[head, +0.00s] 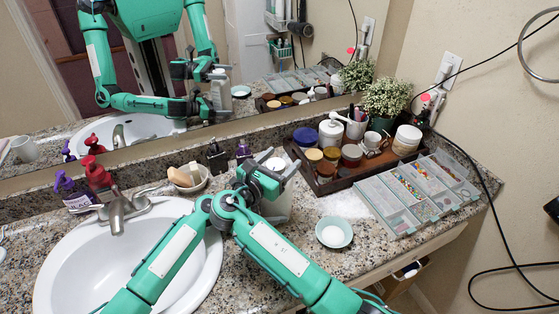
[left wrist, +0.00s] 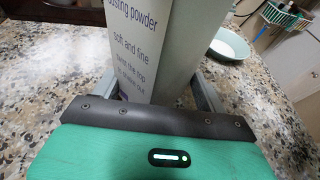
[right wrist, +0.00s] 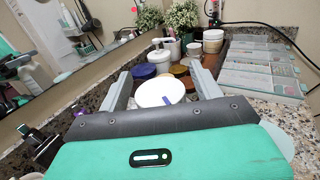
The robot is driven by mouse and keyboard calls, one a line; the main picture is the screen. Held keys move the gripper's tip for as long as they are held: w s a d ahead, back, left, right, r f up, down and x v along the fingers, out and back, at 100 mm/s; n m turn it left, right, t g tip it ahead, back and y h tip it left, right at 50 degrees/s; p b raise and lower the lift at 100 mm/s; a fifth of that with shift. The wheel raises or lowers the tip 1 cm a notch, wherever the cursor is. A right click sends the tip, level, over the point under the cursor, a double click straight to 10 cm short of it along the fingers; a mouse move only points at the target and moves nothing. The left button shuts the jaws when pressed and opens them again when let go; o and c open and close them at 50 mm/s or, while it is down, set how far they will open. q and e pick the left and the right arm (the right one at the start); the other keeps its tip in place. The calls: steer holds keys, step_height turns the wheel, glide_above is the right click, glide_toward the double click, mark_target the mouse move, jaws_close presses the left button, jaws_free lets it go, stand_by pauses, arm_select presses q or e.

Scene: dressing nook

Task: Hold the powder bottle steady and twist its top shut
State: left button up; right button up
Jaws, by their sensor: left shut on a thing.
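The powder bottle (head: 280,208) is a pale upright container on the counter right of the sink, partly hidden by my arms in the head view. In the left wrist view, its printed label (left wrist: 140,45) faces the camera. My left gripper (left wrist: 158,84) is shut on the bottle's body, one finger on each side. In the right wrist view, the bottle's round white top (right wrist: 160,91) carries a short purple mark. My right gripper (right wrist: 162,84) is open, its fingers on either side of the top with visible gaps. Whether the fingertips reach down to its rim is unclear.
A teal dish (head: 345,242) with white contents lies right of the bottle. A dark wooden tray (head: 325,187) of jars and a compartmented bead case (head: 405,222) stand behind. The sink (head: 75,262) is left. A soap dish (head: 190,186) and mirror (head: 245,105) are at the back.

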mark_target(279, 160)
steer(key=shift+r, duration=0.15)
step_height(279, 160, up, 10)
steer(key=shift+f, duration=0.1)
stand_by(0.4)
steer(key=shift+w+a, duration=0.1)
